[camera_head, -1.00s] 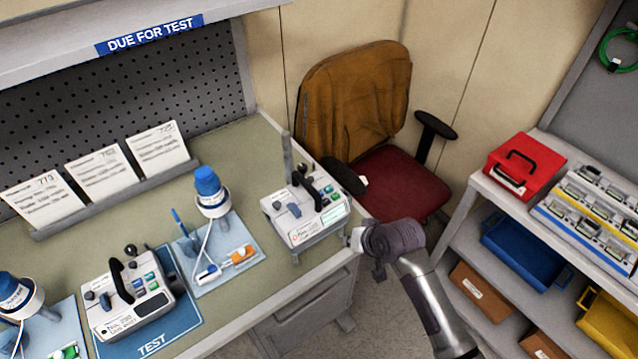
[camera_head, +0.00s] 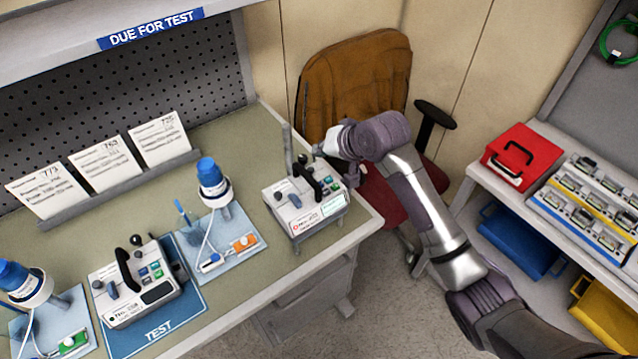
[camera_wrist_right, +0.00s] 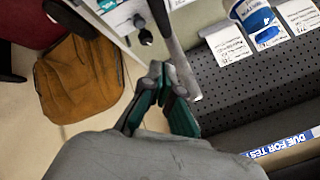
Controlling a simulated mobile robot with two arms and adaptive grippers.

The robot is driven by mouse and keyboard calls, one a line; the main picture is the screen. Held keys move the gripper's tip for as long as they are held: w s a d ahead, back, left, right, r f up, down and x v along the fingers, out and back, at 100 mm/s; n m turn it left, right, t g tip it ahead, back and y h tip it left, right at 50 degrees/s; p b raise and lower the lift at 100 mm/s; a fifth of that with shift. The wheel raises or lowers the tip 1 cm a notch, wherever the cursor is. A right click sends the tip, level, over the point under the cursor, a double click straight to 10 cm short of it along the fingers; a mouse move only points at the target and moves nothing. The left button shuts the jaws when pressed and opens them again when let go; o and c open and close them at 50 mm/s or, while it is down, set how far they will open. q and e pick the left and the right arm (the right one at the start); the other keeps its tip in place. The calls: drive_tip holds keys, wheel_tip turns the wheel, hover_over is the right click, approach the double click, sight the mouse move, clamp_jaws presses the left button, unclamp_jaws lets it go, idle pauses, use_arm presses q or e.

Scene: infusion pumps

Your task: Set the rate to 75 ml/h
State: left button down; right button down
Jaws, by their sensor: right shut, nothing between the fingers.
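One infusion pump (camera_head: 137,287), white with a black handle, coloured buttons and a dark display, sits on the blue TEST mat (camera_head: 160,334). A second similar pump (camera_head: 306,205), with a lit display, stands at the bench's right end beside a grey pole (camera_head: 287,150). My right gripper (camera_head: 322,152) is above and behind this second pump, apart from its buttons. In the right wrist view its teal-padded fingers (camera_wrist_right: 163,78) are shut and empty, close to the pole (camera_wrist_right: 176,50); I cannot tell whether they touch. Part of the pump (camera_wrist_right: 118,14) shows at the top. My left gripper is out of view.
Blue-capped bottles (camera_head: 211,178) stand on blue mats on the bench. Printed cards (camera_head: 105,163) lean on a rail at the back. A chair (camera_head: 352,85) is behind my right arm. A shelf with a red case (camera_head: 522,157) is at the right.

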hover_over(321, 180)
drive_tip(key=s, duration=0.2)
drive_tip(key=f, duration=0.7)
drive_tip(key=shift+s+b, duration=0.2)
drive_tip(key=shift+b, duration=0.1)
drive_tip(key=shift+f+b, duration=0.4)
drive_tip(key=shift+f, duration=0.45)
drive_tip(key=shift+f, duration=0.15)
drive_tip(key=shift+f, duration=0.2)
drive_tip(key=shift+f, duration=0.55)
idle(0.8)
drive_tip(key=shift+r, duration=0.1)
drive_tip(key=shift+r+p, duration=0.75)
drive_tip(key=shift+r, duration=0.1)
